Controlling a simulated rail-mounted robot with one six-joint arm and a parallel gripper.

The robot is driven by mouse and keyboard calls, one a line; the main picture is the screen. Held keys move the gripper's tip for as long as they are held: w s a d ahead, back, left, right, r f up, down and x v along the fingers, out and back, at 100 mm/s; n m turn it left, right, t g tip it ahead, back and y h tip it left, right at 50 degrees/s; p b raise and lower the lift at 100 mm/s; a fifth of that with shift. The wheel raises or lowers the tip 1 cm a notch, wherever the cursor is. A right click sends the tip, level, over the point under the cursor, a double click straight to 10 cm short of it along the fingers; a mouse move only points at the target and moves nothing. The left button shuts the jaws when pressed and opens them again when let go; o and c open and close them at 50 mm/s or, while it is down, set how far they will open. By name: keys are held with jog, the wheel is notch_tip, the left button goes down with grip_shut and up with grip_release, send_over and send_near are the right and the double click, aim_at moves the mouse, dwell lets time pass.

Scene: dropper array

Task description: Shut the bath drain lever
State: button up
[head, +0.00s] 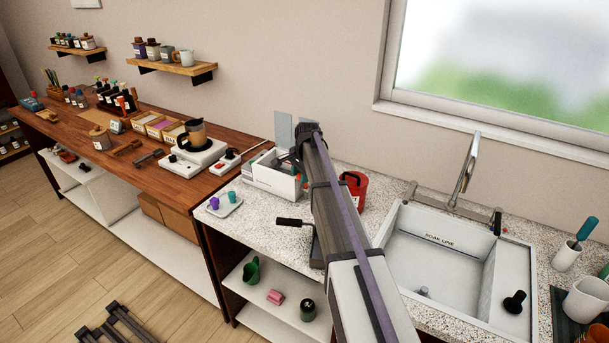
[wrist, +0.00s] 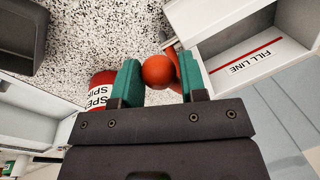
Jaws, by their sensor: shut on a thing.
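The lever's round orange-red knob (wrist: 158,71) is between the two teal fingers of my gripper (wrist: 158,78) in the wrist view. The gripper is shut on it. The white bath (wrist: 205,22) lies just to the right of the knob, with a red stripe and the words FILL LINE on its inner wall. In the head view the bath (head: 272,182) stands on the speckled counter. My gripper (head: 303,180) is at its right end, mostly hidden by my arm. The lever's stem is largely hidden, so I cannot tell its angle.
A red canister (head: 353,190) stands on the counter just right of my arm, close to the left finger in the wrist view (wrist: 99,93). A small tray with cups (head: 228,214) is left. A black-handled tool (head: 290,222) lies near the front edge. The sink (head: 440,222) is right.

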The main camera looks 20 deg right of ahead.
jog(key=shift+w+a+m, duration=0.15)
jog(key=shift+w+m, duration=0.05)
jog(key=shift+m, duration=0.45)
jog(key=shift+w+a+m, duration=0.1)
jog(key=shift+w+m, duration=0.05)
jog(key=shift+m, duration=0.5)
jog(key=o, duration=0.9)
jog(key=shift+s+d, duration=0.1)
jog(key=shift+c, duration=0.2)
jog(key=shift+o, duration=0.3)
notch_tip(320, 180, up, 10)
jog(key=s+p, duration=0.2)
jog(key=p, duration=0.8)
jog(key=shift+r+p, duration=0.25)
jog(key=shift+p, duration=0.05)
jog(key=shift+o, duration=0.2)
